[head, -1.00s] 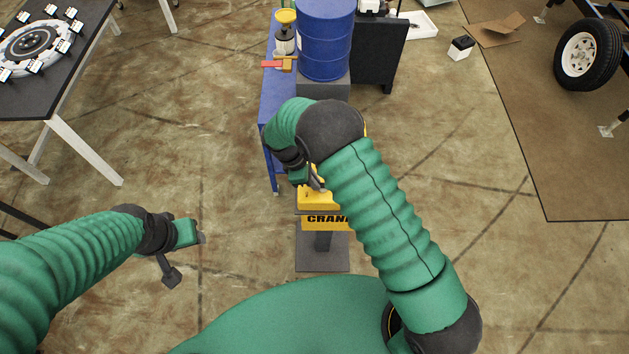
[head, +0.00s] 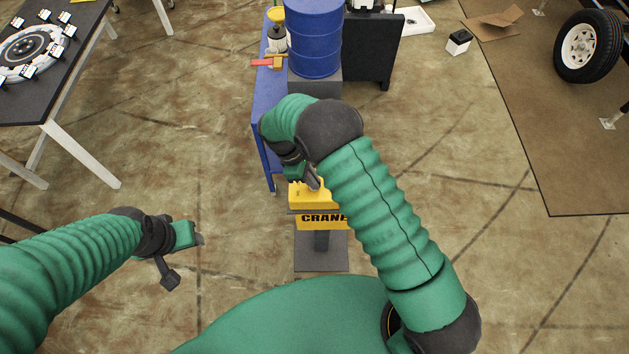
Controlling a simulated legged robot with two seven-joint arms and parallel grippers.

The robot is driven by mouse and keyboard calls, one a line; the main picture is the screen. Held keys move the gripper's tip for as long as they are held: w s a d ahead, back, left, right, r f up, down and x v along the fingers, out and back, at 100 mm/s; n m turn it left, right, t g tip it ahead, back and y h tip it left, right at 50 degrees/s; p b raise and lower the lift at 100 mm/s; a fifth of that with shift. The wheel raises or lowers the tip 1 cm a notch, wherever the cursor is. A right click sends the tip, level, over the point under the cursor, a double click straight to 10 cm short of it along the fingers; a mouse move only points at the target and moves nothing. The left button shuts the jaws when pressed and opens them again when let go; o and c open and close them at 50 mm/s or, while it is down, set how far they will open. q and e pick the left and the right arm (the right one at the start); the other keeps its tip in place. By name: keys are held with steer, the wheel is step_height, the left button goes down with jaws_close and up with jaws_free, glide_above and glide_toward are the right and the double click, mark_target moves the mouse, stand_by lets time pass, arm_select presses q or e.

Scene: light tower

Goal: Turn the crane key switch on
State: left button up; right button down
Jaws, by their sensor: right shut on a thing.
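The yellow crane control box (head: 322,221), marked "CRANE", stands on a dark grey pedestal (head: 320,255) in the middle of the head view. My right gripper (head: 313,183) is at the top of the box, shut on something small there. The key switch itself is hidden by my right gripper and arm, so I cannot tell its position. My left gripper (head: 186,255) hangs over bare floor to the left of the pedestal, its two fingers spread apart, empty.
A blue table (head: 262,125) stands behind the box, with a blue barrel (head: 314,40) and a red clamp-like tool (head: 267,63) near it. A dark worktable (head: 60,95) is at upper left. A trailer wheel (head: 583,48) is at upper right. Floor around the pedestal is clear.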

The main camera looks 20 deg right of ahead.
steer(key=shift+w+a+m+b, duration=0.25)
steer(key=shift+m+b, duration=0.2)
steer(key=shift+m, duration=0.25)
steer(key=shift+w+r+m+g+y+b, duration=0.15)
steer(key=shift+m+g+y+b, duration=0.35)
steer(key=shift+m, duration=0.6)
